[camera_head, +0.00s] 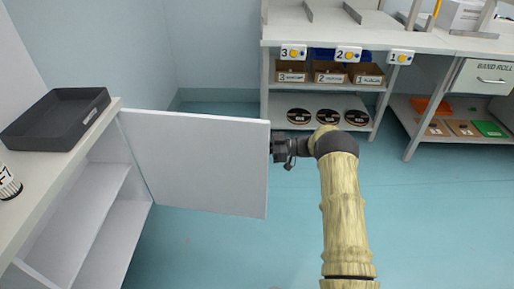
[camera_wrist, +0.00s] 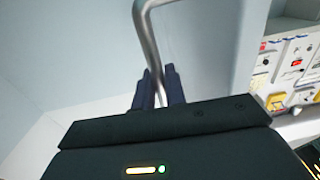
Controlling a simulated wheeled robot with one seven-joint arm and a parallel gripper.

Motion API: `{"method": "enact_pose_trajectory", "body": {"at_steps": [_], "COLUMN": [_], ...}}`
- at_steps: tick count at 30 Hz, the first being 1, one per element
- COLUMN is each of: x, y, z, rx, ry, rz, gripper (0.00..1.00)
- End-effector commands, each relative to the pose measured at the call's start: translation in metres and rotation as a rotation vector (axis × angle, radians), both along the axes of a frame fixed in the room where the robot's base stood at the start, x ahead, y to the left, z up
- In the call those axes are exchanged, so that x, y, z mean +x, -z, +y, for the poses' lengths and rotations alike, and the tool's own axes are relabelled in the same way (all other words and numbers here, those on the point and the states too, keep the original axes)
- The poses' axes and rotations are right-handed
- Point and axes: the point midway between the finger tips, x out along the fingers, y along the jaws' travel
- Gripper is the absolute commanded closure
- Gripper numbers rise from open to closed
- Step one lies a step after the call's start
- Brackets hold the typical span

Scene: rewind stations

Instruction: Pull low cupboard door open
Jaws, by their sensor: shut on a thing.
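The low cupboard door (camera_head: 198,162) is a white panel that stands swung wide open, out from the cupboard (camera_head: 92,215) at the left. Its hinge side meets the cupboard front at the left, and its free edge is beside my gripper (camera_head: 278,147). In the wrist view, a curved metal handle (camera_wrist: 149,45) runs down between the two dark fingers of my gripper (camera_wrist: 159,88), which are shut on it. In the head view the handle is hidden behind the door and the gripper.
A dark tray (camera_head: 58,117) lies on the counter above the cupboard, with a patterned cup (camera_head: 7,183) at the left edge. A shelf unit (camera_head: 322,98) with numbered boxes and dark reels stands behind my gripper. The blue floor (camera_head: 230,245) is clear below the door.

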Motion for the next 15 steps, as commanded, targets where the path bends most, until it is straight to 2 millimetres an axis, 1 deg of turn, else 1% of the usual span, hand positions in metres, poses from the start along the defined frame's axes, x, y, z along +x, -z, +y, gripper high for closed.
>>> {"method": "enact_pose_trajectory", "body": {"at_steps": [5,6,7,8,12,15], "x": [0.0,0.0,0.0,0.0,0.001,0.001], "y": [0.0,-0.001,0.0,0.0,0.0,0.0], "z": [0.003,0.002,0.001,-0.001,-0.007,-0.008], "rx": [0.003,0.003,0.002,0.002,0.001,0.001], "ry": [-0.003,-0.002,-0.001,0.001,0.011,0.013], "rz": [0.0,0.0,0.0,0.0,0.0,0.0], "gripper": [1.0,0.8,0.74,0.7,0.7,0.7]}}
